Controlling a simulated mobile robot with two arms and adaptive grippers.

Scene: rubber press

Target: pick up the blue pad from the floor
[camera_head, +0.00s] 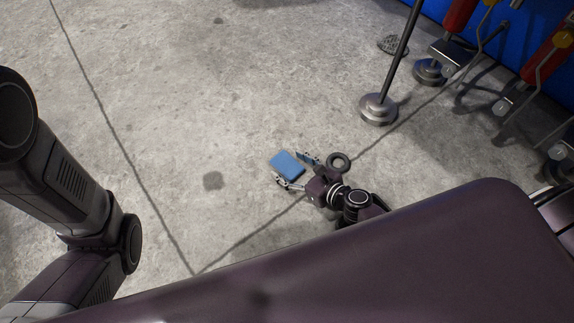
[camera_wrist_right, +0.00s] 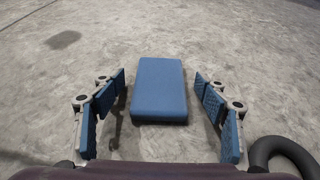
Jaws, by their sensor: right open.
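The blue pad (camera_head: 287,165) is a flat rectangular block with rounded edges, lying on the grey concrete floor. In the right wrist view the blue pad (camera_wrist_right: 159,90) lies between the two fingers, with a gap on each side. My right gripper (camera_head: 295,170) is open and empty, low over the floor at the pad. Its fingers with blue ribbed pads also show in the wrist view, where the gripper (camera_wrist_right: 163,105) straddles the pad. My left arm comes in at the left of the head view, but its gripper is out of sight.
A dark ring (camera_head: 338,161) lies on the floor just right of my right gripper; the ring (camera_wrist_right: 284,155) also shows at the wrist view's lower right. A pole with a round metal base (camera_head: 378,109) and other stands are at upper right. The floor to the left is clear.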

